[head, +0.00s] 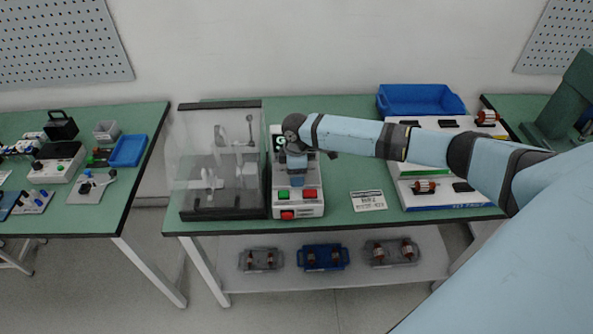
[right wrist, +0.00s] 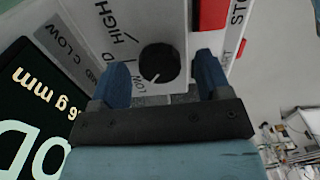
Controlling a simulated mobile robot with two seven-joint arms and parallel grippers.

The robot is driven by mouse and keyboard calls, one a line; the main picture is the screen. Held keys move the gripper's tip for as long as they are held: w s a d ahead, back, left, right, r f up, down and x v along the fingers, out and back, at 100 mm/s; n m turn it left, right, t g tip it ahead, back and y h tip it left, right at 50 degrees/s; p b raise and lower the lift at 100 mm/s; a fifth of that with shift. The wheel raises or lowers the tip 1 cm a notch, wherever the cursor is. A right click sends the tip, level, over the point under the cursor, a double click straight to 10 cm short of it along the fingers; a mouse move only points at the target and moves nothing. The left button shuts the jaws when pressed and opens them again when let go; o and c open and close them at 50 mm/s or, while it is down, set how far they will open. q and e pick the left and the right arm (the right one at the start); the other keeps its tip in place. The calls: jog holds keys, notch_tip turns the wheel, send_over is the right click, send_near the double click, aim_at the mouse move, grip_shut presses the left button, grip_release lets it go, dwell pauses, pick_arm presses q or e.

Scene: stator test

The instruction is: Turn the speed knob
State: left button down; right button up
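The speed knob (right wrist: 160,62) is a round black dial with a white pointer line, on a light panel marked LOW and HIGH. The line points down toward the LOW side. My right gripper (right wrist: 161,70) has its two blue fingers on either side of the knob, with a narrow gap visible on both sides, so it is open. In the head view the right gripper (head: 297,176) is over the control box (head: 311,207) and hides the knob. My left gripper is in no view.
A clear-walled enclosure (head: 190,150) stands directly left of the control box. Green and red buttons (head: 310,194) sit at the box's front. A label card (head: 368,200), a blue bin (head: 420,99) and trays with rotors are to the right. Green table (head: 345,222) is bare in front.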

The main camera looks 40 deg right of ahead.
notch_tip(320, 180, up, 14)
jog(key=b, duration=0.1)
dwell(0.5)
jog(key=shift+f, duration=0.15)
